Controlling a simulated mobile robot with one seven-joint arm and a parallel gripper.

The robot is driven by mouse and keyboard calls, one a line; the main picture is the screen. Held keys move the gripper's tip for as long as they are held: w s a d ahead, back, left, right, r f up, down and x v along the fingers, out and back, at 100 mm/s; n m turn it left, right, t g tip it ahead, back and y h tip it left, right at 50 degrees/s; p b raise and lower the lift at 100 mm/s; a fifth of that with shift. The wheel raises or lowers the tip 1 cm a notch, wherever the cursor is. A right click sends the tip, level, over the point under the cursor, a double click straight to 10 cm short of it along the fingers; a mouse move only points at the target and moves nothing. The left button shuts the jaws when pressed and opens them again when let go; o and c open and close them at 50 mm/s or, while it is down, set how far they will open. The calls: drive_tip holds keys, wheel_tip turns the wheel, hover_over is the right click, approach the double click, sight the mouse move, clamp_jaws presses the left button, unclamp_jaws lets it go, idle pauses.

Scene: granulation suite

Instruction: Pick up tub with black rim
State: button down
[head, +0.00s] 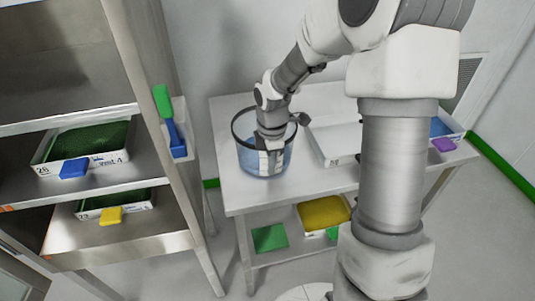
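The tub with the black rim (246,160) is a clear bluish round tub standing upright on the white table. A dark piece sticks out at the right of its rim. My gripper (270,168) points down at the tub, and its fingers show against the tub's front part. The wrist covers part of the rim and the opening. I cannot tell whether the fingers are inside the tub or astride its wall, or whether they are open or shut.
The table (240,197) also bears a white tray (335,145) right of the tub and a bin with a purple tag (443,144). Its lower shelf holds a yellow-filled tray (324,212) and a green sheet (269,237). A metal rack (165,222) with trays stands at left.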

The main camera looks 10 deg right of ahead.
drive_tip(key=shift+r, duration=0.55)
drive_tip(key=r, duration=0.1)
drive_tip(key=r+p, duration=0.1)
drive_tip(key=r, duration=0.1)
drive_tip(key=shift+s+d+r+p, duration=0.1)
drive_tip(key=shift+d+r+p, duration=0.2)
drive_tip(key=shift+d+r, duration=0.1)
drive_tip(key=s+d+r+p, duration=0.2)
drive_tip(key=s+d+r, duration=0.4)
drive_tip(key=d, duration=0.2)
drive_tip(key=shift+s+d, duration=0.25)
drive_tip(key=shift+d, duration=0.15)
drive_tip(key=shift+w, duration=0.15)
